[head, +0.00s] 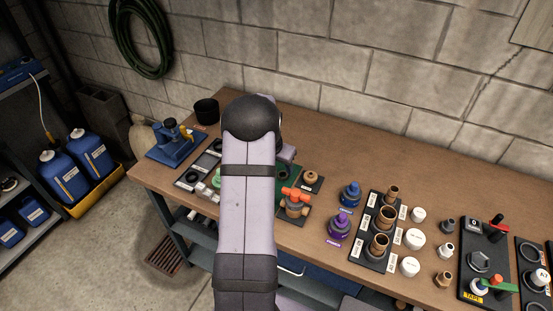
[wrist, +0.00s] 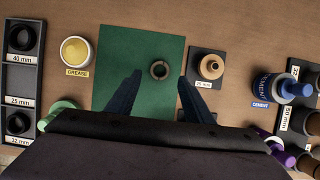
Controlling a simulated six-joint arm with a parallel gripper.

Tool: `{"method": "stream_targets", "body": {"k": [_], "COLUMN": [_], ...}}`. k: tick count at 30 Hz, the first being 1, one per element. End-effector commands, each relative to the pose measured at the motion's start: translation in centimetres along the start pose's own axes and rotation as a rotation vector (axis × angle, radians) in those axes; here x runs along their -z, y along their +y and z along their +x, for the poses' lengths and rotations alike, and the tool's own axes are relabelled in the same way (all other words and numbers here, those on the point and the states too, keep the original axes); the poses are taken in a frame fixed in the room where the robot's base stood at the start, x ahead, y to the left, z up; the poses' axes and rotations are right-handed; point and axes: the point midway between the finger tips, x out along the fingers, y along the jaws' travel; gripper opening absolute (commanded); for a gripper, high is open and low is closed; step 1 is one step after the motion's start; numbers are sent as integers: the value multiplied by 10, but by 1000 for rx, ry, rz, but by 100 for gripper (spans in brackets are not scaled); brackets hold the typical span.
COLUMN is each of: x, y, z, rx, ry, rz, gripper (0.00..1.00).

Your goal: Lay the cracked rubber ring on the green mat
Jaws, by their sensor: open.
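A small dark grey-brown ring (wrist: 159,69) lies flat on the green mat (wrist: 112,68) in the wrist view; it is too small to make out a crack. My gripper (wrist: 160,82) is open above the mat. Its two dark fingers stand apart on either side of the ring and do not appear to touch it.
A black tray (wrist: 37,71) at the left holds black rings by its 40 mm and lower labels; the 25 mm slot looks empty. A grease tub (wrist: 76,52) stands left of the mat. A brass fitting (wrist: 211,66) stands close on its right, and a blue cement can (wrist: 283,87) farther right.

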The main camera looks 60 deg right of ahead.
Motion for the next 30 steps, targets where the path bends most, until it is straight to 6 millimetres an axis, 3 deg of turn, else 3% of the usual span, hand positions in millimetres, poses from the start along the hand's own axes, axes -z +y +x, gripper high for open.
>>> {"method": "stream_targets", "body": {"k": [6,12,25,30], "x": [0,0,1,15], "y": [0,0,0,16], "z": [-35,-58,-70,-77], "rx": [-1,-1,0,-14], "ry": [-2,-1,1,13], "rz": [0,0,1,48], "gripper": [47,47,47,47]}}
